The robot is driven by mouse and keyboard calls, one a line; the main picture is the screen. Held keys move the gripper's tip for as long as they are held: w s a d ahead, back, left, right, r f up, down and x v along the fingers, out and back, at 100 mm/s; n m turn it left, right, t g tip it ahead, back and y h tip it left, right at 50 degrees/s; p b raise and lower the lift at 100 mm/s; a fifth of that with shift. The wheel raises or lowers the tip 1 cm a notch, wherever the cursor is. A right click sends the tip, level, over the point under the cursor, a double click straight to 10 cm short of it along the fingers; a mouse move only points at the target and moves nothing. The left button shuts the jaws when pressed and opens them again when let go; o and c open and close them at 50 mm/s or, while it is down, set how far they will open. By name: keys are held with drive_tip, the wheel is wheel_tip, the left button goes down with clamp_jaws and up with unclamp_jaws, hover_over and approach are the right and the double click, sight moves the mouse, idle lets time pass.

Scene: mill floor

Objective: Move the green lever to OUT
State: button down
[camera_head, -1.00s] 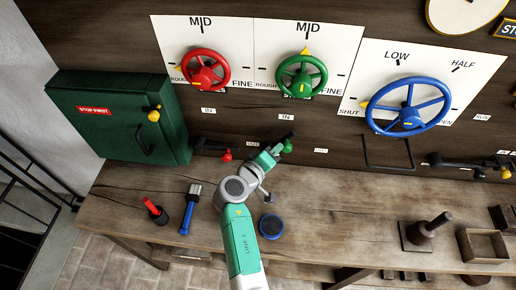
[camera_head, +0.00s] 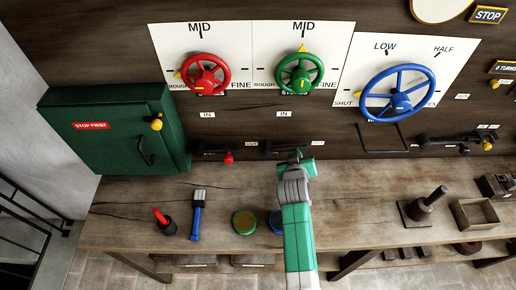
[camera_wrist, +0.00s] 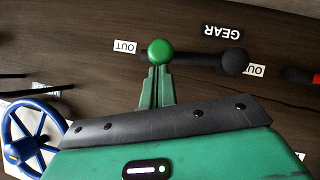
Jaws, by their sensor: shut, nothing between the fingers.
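The green lever's round knob (camera_wrist: 160,52) shows in the wrist view at the end of a dark arm, which runs left from a dark pivot (camera_wrist: 235,62). The knob is just beside an OUT label (camera_wrist: 125,47), with a small gap. My gripper (camera_wrist: 157,72) is shut and empty, its fingertips right at the knob; I cannot tell whether they touch it. In the head view my gripper (camera_head: 298,157) is at the green lever's dark arm (camera_head: 280,149) and hides the knob. The OUT label (camera_head: 318,142) there is just right of my gripper.
A red-knobbed lever (camera_head: 228,157) is left of the green one. Red (camera_head: 204,74), green (camera_head: 299,74) and blue (camera_head: 393,93) handwheels are above. A wire bracket (camera_head: 383,138) sticks out to the right. Tools and tins stand on the bench (camera_head: 345,200).

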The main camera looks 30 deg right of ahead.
drive_tip(key=shift+s+d+f+b, duration=0.1)
drive_tip(key=shift+d+f+b, duration=0.1)
drive_tip(key=shift+f, duration=0.15)
drive_tip(key=shift+s+d+f+b, duration=0.1)
drive_tip(key=shift+f+b, duration=0.05)
drive_tip(key=shift+f, duration=0.15)
drive_tip(key=shift+s+f, duration=0.1)
drive_tip(key=shift+f, duration=0.2)
drive_tip(key=s+a+r+p, duration=0.4)
drive_tip(key=s+a+r, duration=0.2)
drive_tip(key=r, duration=0.3)
drive_tip(key=shift+s+a+r, duration=0.15)
drive_tip(key=shift+s+r, duration=0.25)
drive_tip(key=shift+s, duration=0.15)
